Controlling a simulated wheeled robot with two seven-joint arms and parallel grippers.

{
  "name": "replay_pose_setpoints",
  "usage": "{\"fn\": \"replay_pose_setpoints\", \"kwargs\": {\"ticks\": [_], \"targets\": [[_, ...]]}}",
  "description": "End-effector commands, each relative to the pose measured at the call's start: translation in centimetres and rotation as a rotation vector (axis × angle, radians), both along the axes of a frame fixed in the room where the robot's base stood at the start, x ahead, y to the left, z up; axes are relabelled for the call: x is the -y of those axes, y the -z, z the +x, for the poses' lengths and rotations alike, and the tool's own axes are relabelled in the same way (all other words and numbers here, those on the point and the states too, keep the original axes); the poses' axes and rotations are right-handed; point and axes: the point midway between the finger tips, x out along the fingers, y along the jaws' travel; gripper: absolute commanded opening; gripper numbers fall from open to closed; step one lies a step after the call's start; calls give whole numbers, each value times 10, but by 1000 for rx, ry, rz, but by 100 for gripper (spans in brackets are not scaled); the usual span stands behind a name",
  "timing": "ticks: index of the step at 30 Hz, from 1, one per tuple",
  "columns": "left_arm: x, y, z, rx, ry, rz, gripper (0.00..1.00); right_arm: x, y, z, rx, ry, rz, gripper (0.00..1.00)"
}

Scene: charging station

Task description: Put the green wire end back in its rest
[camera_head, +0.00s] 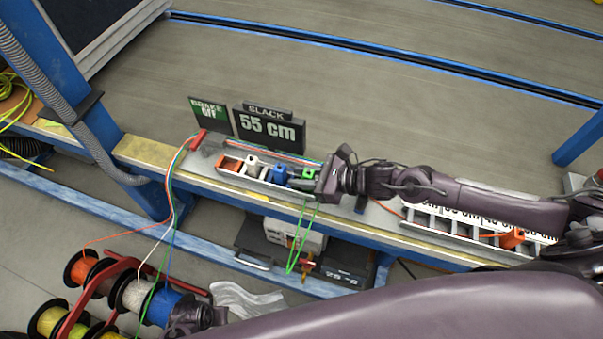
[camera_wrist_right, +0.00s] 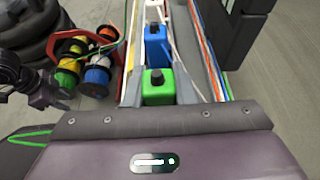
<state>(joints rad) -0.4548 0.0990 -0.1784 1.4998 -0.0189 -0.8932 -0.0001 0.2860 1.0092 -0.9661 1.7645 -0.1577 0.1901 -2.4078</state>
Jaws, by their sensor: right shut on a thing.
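The green wire end (camera_head: 309,173) is a small green block at the right end of a narrow light tray (camera_head: 228,169). My right gripper (camera_head: 322,180) is shut on it from the right. In the right wrist view, the green end (camera_wrist_right: 157,90) shows just beyond the gripper's edge, in line with the blue end (camera_wrist_right: 155,50) and the white end (camera_wrist_right: 154,14). The fingers are hidden there, and I cannot tell whether the green end is seated. A green wire (camera_head: 298,240) hangs in a loop below the bench edge. My left gripper (camera_head: 190,317) is low, near the spools, with its fingers unclear.
An orange end (camera_head: 229,162) sits at the tray's left. Behind stand a "SLACK 55 cm" sign (camera_head: 268,130) and a "BRAKE Off" sign (camera_head: 210,114). Wire spools (camera_head: 130,296) stand front left. Another slotted rack (camera_head: 470,235) with an orange piece (camera_head: 512,238) lies on the bench at right.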

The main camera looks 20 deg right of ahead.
Motion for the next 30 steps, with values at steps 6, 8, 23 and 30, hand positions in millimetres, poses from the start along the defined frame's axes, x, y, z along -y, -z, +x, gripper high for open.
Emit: {"fn": "replay_pose_setpoints", "kwargs": {"ticks": [6, 8, 23, 30], "targets": [[0, -7, 0, 0, 0, 0, 36, -1, -2, -7, -19, -6, -4, 1], [0, -9, 0, 0, 0, 0, 36, -1, -6, -7, -17, -7, -2, 1], [0, -13, 0, 0, 0, 0, 36, -1, -17, -3, -5, -4, 1, 1], [0, -12, 0, 0, 0, 0, 36, -1, -17, -3, -4, -3, 2, 1]]}}
